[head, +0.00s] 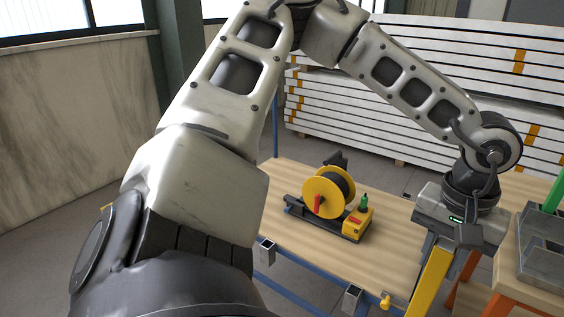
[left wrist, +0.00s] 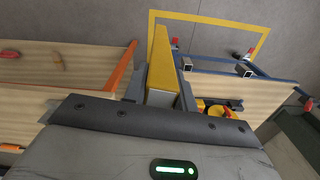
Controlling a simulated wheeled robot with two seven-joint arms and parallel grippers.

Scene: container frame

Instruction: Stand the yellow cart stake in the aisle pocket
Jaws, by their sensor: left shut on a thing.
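The yellow cart stake (head: 430,284) hangs below my left gripper (head: 441,254), slightly tilted, and runs off the bottom of the head view. The gripper is shut on its upper part. In the left wrist view the stake (left wrist: 160,58) extends away between the two fingers. Two square grey metal pockets sit on the blue frame of the wood-topped cart (head: 290,235): one pocket (head: 266,251) further left, one pocket (head: 351,298) nearer the stake. Both are apart from the stake and look empty. I cannot tell which is the aisle pocket. My right gripper is not in view.
A yellow cable reel (head: 328,194) on a black and yellow stand is on the cart deck. An orange-framed wooden bench (head: 510,255) with a grey metal tray is close to the gripper's right. A yellow outline (left wrist: 212,18) marks the floor. White stacked panels (head: 440,90) stand behind.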

